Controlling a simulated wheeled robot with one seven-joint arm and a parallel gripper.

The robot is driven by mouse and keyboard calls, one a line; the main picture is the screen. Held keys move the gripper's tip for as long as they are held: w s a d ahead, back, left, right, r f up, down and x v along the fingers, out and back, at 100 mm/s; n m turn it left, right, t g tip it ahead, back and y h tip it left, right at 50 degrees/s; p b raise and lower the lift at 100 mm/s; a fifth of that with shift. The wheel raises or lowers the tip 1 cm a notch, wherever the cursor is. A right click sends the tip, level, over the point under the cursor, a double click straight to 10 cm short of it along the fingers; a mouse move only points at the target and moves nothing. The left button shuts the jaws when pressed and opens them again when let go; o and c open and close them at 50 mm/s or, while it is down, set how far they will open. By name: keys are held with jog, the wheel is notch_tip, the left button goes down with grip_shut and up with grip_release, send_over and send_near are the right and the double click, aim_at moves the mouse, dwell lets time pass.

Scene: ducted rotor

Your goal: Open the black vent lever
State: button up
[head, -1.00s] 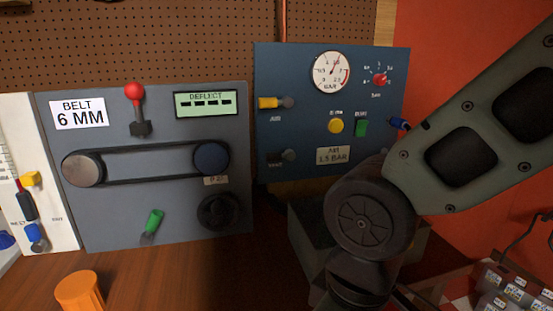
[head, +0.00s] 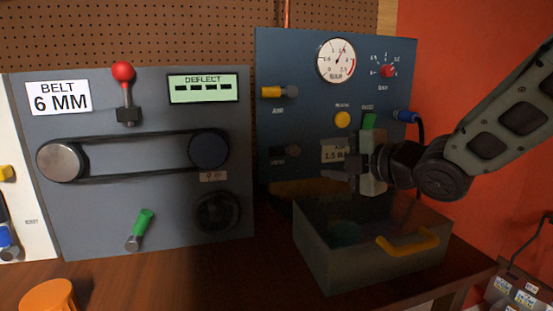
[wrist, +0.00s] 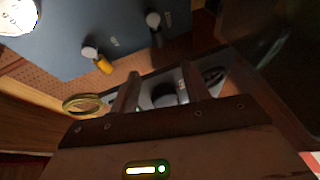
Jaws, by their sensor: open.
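The black vent lever (head: 276,152) sits low on the left of the blue panel (head: 300,60). Its dark handle points left from a grey round pivot and blends into shade. In the wrist view the vent lever (wrist: 157,37) shows near the top, beyond my fingers. My gripper (head: 342,172) is in front of the blue panel, to the right of the lever and slightly lower, apart from it. Its fingers point left and partly cover the air label. In the wrist view my gripper (wrist: 160,88) is open and empty.
A yellow lever (head: 271,92) is above the vent lever. A grey bin (head: 340,258) with a yellow handle stands below my gripper. The grey belt panel (head: 100,220) with a red-knobbed lever (head: 123,72) is at left. A blue plug (head: 405,116) with a cable is at right.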

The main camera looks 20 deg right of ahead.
aim_at(279, 152)
jog(key=p+x, duration=0.2)
jog(key=x, duration=1.5)
jog(key=shift+w+r, duration=0.15)
jog(key=shift+w, duration=0.05)
grip_shut()
